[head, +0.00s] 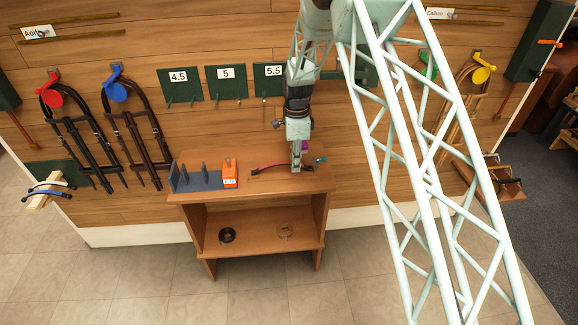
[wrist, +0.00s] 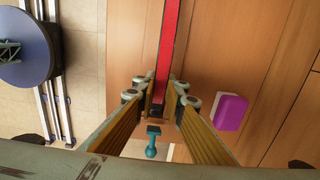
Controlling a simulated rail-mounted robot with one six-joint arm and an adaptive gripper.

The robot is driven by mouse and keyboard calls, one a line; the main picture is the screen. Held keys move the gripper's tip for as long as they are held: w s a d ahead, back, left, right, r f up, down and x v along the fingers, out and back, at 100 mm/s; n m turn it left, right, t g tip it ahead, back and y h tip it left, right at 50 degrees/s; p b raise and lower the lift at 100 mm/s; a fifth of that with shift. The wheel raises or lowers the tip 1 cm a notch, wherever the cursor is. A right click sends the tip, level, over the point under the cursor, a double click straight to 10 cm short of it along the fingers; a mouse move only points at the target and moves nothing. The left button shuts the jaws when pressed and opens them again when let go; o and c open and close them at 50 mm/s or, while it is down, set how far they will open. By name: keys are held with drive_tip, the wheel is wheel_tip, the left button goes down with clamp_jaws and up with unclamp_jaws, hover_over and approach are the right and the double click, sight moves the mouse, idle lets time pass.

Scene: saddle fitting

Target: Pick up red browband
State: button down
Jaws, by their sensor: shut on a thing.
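The red browband (head: 269,166) lies over the top of the wooden bench, curving from its dark left end to my gripper. In the wrist view the red strap (wrist: 169,45) runs from the top edge down between my fingers. My gripper (head: 297,167) points down at the bench top, right of its middle. In the wrist view my gripper (wrist: 160,98) is shut on the strap near its dark end. I cannot tell whether the strap is clear of the wood.
A purple block (wrist: 230,112) and a teal T-shaped piece (wrist: 152,145) are close to my fingers. On the bench (head: 190,197), a grey rack (head: 196,180) and an orange block (head: 230,173) stand to the left. Bridles hang on the wall behind.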

drive_tip(key=shift+r, duration=0.1)
drive_tip(key=shift+r, duration=1.6)
drive_tip(key=shift+s+r+p, duration=0.1)
drive_tip(key=shift+s+p, duration=0.1)
drive_tip(key=shift+p, duration=0.1)
drive_tip(key=s+d, duration=0.3)
drive_tip(key=s, duration=1.4)
drive_tip(key=shift+s+p, duration=0.15)
drive_tip(key=shift+p, duration=0.2)
